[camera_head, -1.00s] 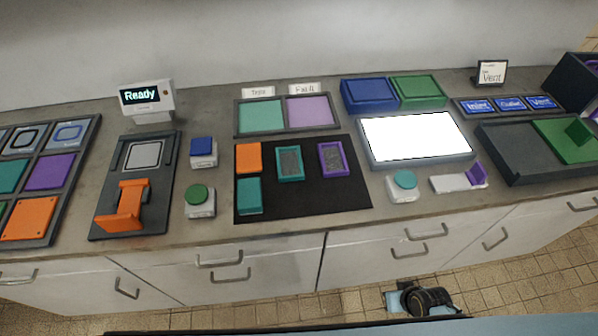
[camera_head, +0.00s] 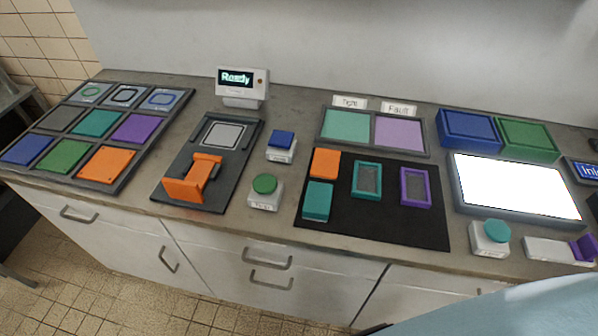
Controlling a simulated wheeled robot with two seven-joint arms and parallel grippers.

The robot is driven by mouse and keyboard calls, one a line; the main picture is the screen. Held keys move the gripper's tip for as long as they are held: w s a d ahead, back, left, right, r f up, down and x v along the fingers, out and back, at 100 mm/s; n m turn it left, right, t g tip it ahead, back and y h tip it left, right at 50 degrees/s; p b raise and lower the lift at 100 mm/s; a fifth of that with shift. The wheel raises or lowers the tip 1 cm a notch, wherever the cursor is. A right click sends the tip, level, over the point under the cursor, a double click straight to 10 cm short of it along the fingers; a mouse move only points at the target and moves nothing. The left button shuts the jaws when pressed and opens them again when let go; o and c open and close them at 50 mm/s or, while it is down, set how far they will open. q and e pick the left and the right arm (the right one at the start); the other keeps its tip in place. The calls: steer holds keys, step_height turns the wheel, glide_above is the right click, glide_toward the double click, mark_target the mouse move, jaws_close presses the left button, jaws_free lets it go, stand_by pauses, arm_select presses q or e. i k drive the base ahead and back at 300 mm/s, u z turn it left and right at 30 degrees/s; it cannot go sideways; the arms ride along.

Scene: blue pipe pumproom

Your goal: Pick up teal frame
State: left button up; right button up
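The teal frame (camera_head: 367,180) lies on the black mat (camera_head: 405,228), a small upright rectangle with a teal rim and a grey mesh-like middle. A purple frame (camera_head: 415,187) of the same kind lies to its right. A solid orange block (camera_head: 325,162) and a solid teal block (camera_head: 317,200) lie to its left on the mat. Neither of my grippers shows in the view. A pale blue rounded shape at the lower right covers part of the cabinet front.
A tray with pale green and lilac panels (camera_head: 399,133) lies behind the mat. A green button (camera_head: 264,192) and an orange-handled device (camera_head: 193,180) are to the left. Tiles fill a rack (camera_head: 118,185) at far left.

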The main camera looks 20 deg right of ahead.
mark_target(368, 178)
steer(key=u, duration=1.6)
steer(key=k, duration=1.15)
steer(key=z, duration=1)
